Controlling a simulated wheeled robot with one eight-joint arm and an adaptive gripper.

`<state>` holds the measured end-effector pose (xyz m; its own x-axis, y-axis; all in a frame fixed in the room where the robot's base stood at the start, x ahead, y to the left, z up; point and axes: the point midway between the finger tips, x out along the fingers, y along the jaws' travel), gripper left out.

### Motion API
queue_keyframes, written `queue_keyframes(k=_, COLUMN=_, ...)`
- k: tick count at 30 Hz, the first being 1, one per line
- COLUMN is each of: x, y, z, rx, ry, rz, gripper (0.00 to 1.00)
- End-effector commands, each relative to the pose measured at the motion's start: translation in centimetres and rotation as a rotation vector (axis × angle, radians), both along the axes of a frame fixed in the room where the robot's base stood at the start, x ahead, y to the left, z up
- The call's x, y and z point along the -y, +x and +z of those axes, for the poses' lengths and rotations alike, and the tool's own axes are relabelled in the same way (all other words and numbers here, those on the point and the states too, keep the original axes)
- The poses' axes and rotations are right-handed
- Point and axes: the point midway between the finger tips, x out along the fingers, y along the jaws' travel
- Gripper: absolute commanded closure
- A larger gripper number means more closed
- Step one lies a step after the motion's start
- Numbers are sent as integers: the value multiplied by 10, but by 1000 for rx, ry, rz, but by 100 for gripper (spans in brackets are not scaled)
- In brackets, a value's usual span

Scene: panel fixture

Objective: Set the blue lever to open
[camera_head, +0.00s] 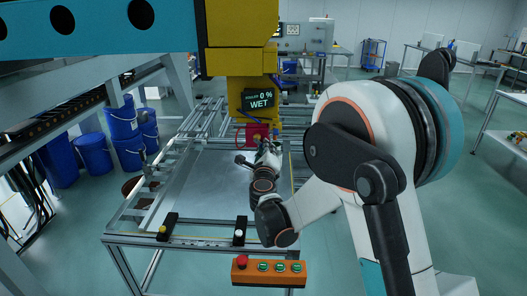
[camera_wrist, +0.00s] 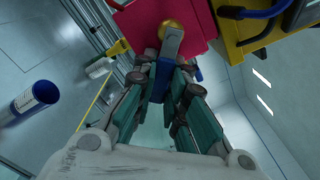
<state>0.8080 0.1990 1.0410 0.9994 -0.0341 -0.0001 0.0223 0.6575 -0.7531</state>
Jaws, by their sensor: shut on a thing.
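The lever (camera_wrist: 172,44) has a grey metal arm that hangs from a brass pivot on a red box (camera_wrist: 140,22) in the wrist view. Its blue grip (camera_wrist: 159,80) sits between the fingers of my gripper (camera_wrist: 163,70), which are shut on it. The lever points roughly straight down in that view. In the head view, my gripper (camera_head: 266,148) is just below the red box (camera_head: 257,134) at the foot of the yellow column. The lever is too small and covered to make out there.
A display (camera_head: 258,103) on the yellow column (camera_head: 240,62) reads "0 % WET". A metal-framed table (camera_head: 205,190) lies under my arm. An orange button box (camera_head: 268,271) is at its front. Blue drums (camera_head: 122,125) stand left. A blue curved handle (camera_wrist: 250,13) is near the yellow part.

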Motion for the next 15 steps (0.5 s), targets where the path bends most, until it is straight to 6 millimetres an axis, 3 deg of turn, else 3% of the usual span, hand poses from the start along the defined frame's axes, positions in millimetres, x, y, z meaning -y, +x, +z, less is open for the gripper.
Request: queue_keyframes(k=15, x=9, y=-1, z=19, rx=-16, ry=-469, rz=0, gripper=100)
